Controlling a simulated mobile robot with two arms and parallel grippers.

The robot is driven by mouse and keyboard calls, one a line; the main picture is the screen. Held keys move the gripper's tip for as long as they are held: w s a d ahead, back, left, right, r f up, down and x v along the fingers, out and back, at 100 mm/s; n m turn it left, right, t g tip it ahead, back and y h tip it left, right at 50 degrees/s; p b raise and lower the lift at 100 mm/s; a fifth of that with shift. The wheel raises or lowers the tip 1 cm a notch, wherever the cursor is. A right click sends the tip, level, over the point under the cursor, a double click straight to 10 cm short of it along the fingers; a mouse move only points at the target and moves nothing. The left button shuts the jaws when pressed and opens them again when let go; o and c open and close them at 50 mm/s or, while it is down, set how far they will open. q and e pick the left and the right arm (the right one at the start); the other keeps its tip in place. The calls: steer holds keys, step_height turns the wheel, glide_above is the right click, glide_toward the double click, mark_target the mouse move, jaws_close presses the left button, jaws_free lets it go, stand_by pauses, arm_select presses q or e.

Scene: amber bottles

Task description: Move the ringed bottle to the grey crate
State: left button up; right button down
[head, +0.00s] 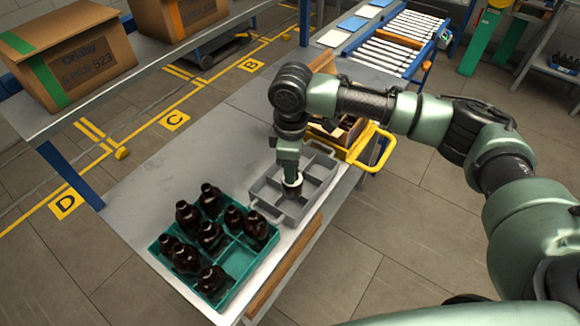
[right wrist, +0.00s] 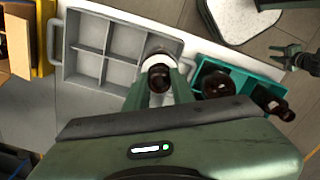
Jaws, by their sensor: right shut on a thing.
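The ringed bottle (right wrist: 158,77) is dark amber with a white ring around it. My right gripper (head: 291,176) points down and is shut on it, at the near end of the grey crate (head: 263,206). In the right wrist view, the bottle is between the two fingers at the crate's right end. Whether its base touches the crate floor is hidden. The grey crate has several compartments; those in view look empty. The teal crate (head: 160,256) holds several dark bottles (head: 210,234). At the right edge of the right wrist view is what looks like my left gripper (right wrist: 298,58), its jaws unclear.
Both crates stand on a grey table, the teal one nearer and to the left. A wooden box with a yellow handle (head: 371,150) stands just beyond the grey crate. Cardboard boxes (head: 75,60) sit on a shelf at upper left. The table's left part is clear.

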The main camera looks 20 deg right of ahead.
steer(key=shift+f+b, duration=0.35)
steer(key=shift+f, duration=0.05)
step_height(320, 180, down, 2)
steer(key=b, duration=0.3)
steer(key=shift+w+a+f, duration=0.1)
steer(key=shift+a+f, duration=0.05)
steer(key=shift+f, duration=1.7)
steer(key=shift+f, duration=0.4)
steer(key=shift+f, duration=1.05)
steer(key=c, duration=1.1)
jaws_free()
